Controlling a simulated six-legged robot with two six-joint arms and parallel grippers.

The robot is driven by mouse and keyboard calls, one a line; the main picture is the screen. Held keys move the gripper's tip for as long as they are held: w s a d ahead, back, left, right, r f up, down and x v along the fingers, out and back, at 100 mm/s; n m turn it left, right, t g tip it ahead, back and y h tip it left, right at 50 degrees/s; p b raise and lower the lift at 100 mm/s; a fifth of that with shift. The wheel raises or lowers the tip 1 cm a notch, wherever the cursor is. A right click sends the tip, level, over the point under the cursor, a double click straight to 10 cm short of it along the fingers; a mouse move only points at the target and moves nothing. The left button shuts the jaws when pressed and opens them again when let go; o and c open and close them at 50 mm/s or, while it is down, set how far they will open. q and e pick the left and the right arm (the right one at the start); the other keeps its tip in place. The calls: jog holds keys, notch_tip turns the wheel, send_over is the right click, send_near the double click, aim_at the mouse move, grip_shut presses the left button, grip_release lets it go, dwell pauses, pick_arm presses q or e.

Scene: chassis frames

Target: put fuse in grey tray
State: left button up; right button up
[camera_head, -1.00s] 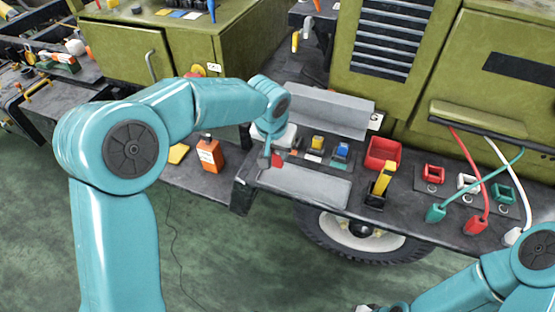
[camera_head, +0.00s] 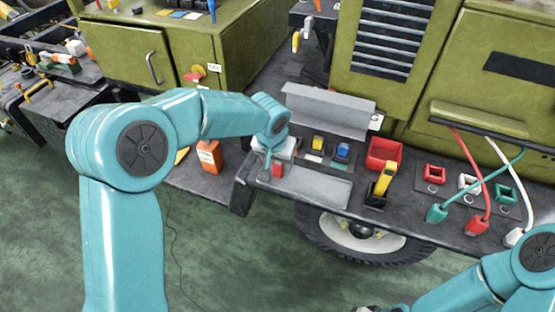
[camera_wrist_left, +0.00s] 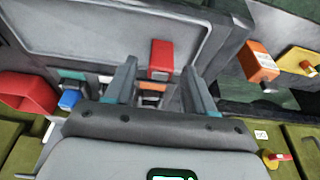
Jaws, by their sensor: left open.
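A red fuse (camera_head: 278,170) shows just beside my left gripper, at the far left part of the flat grey tray (camera_head: 315,188). In the left wrist view the red fuse (camera_wrist_left: 162,58) stands between and just beyond the fingertips, overlapping the near rim of the grey tray (camera_wrist_left: 100,30). I cannot tell whether it touches the tray floor. My left gripper (camera_head: 267,162) is open, with one finger on each side of the fuse in the wrist view (camera_wrist_left: 155,85). A yellow fuse (camera_head: 317,143) and a blue fuse (camera_head: 342,150) stand behind the tray. My right gripper is not clearly visible.
A red bin (camera_head: 383,152) and a yellow-handled black lever (camera_head: 384,182) stand right of the tray. Farther right are coloured sockets and plugs with cables (camera_head: 476,226). An orange bottle (camera_head: 210,157) stands on the left. A grey angled panel (camera_head: 330,110) rises behind the fuses.

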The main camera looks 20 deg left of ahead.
pick_arm(q)
jog(key=shift+r, duration=0.65)
jog(key=v, duration=1.1)
jog(key=shift+p, duration=0.3)
jog(key=shift+s, duration=0.15)
